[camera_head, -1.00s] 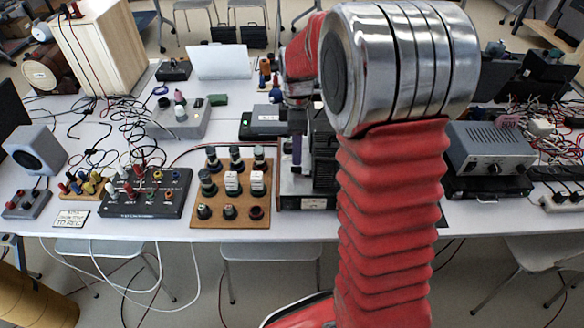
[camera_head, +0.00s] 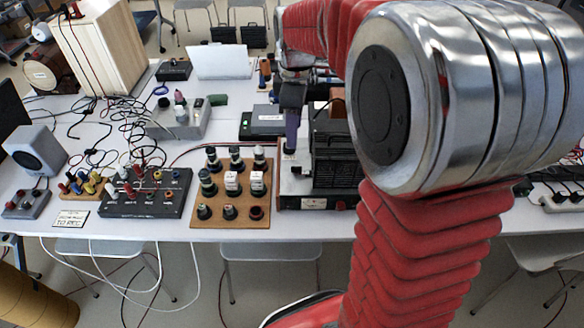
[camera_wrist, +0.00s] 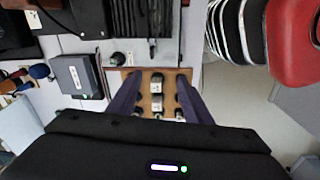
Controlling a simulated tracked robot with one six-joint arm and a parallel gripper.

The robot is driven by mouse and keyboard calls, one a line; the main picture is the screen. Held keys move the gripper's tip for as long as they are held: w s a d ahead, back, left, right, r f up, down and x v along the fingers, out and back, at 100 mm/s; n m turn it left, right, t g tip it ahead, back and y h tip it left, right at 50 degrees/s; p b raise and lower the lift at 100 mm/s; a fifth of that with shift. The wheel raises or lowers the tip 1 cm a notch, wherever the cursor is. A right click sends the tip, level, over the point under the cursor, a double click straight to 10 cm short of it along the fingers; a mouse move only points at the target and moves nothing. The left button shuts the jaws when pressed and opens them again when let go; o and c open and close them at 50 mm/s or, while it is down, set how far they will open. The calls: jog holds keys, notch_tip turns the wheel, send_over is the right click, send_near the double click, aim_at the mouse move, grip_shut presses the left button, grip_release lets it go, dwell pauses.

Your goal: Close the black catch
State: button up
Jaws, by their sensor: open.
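A machine with a pale base (camera_head: 297,186) and a black ribbed block (camera_head: 336,165) stands at the table's front edge. In the wrist view the ribbed block (camera_wrist: 140,18) is at the top. A small round black part (camera_wrist: 118,58) shows below it on the pale base; I cannot tell whether this is the black catch. My gripper (camera_head: 291,150) points down over the left part of that base. In the wrist view its purple fingers (camera_wrist: 158,80) are apart with nothing held between them. My arm hides the machine's right side in the head view.
A wooden board with several knobs (camera_head: 230,215) stands just left of the machine. A black box with a green light (camera_head: 262,122) is behind it. Cables and other boxes (camera_head: 140,205) fill the left table. The back middle-left tabletop has some free room.

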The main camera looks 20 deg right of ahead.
jog(key=s+a+r+m+t, duration=0.2)
jog(key=s+a+m, duration=0.1)
jog(key=s, duration=0.5)
jog(key=s+a+r+m+t, duration=0.1)
jog(key=s+a+r+m, duration=0.1)
jog(key=s+a+m, duration=0.2)
jog(key=s+m, duration=0.2)
jog(key=s, duration=0.2)
jog(key=shift+s+a+r+t, duration=0.2)
jog(key=shift+a+r+t, duration=0.05)
jog(key=shift+r+t, duration=0.15)
dwell(0.5)
dwell(0.4)
jog(key=s+m, duration=0.1)
jog(key=s+a+f, duration=0.1)
jog(key=s+m+t, duration=0.1)
jog(key=s, duration=0.1)
jog(key=shift+s+a+f+m, duration=0.1)
jog(key=shift+a+f+m, duration=0.05)
jog(key=shift+m, duration=0.15)
dwell(0.3)
